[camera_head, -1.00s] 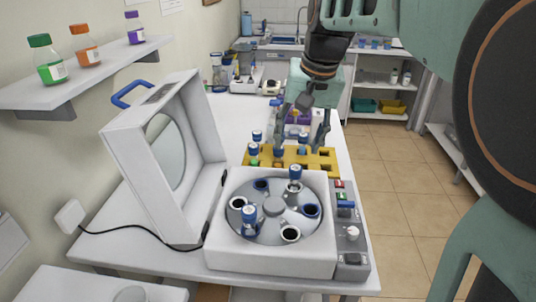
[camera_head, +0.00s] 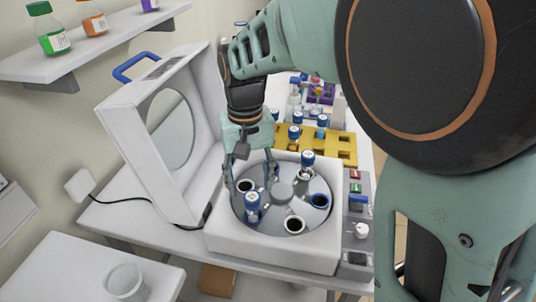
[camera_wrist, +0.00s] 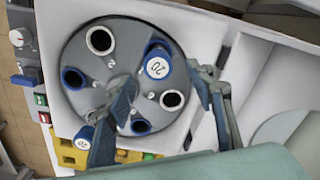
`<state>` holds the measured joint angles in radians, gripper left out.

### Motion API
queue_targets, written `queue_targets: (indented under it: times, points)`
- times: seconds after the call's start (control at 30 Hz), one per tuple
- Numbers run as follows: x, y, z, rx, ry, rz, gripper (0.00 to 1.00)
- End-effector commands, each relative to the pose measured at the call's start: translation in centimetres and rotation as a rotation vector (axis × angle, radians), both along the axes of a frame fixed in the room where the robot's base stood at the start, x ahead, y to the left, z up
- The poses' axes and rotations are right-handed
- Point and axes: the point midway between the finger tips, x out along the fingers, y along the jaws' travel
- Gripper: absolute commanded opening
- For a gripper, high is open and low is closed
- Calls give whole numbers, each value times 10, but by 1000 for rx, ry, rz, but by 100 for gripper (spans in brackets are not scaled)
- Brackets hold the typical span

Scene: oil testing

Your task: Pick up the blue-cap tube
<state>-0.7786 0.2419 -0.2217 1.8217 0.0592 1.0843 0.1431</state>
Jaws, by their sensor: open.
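In the head view, one blue-cap tube (camera_head: 252,203) stands upright in the front left of the centrifuge rotor (camera_head: 270,215). Another blue-cap tube (camera_head: 307,160) stands at the rotor's back right. My gripper (camera_head: 250,182) is open and points down over the rotor's left side, just behind the front tube in the picture. In the wrist view, the fingers lie on either side of an empty white-rimmed hole (camera_wrist: 172,99). The cap marked 20 (camera_wrist: 157,65) shows close to the fingertips, not gripped. Another blue cap (camera_wrist: 86,135) shows at lower left, partly beside a finger.
The centrifuge's raised lid (camera_head: 172,120) stands close on the left of my gripper. A yellow rack (camera_head: 342,146) with several blue-cap tubes is behind the centrifuge. A control panel (camera_head: 358,210) is on the right. A glass beaker (camera_head: 125,281) stands on the front left surface.

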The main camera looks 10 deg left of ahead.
Motion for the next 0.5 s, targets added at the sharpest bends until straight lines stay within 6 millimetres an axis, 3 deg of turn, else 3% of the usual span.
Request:
queue_targets:
  times: [0.3,0.5]
  points:
    - [-4,-4,-43,-2,3,0,49]
    - [-3,-3,-51,0,0,-1,49]
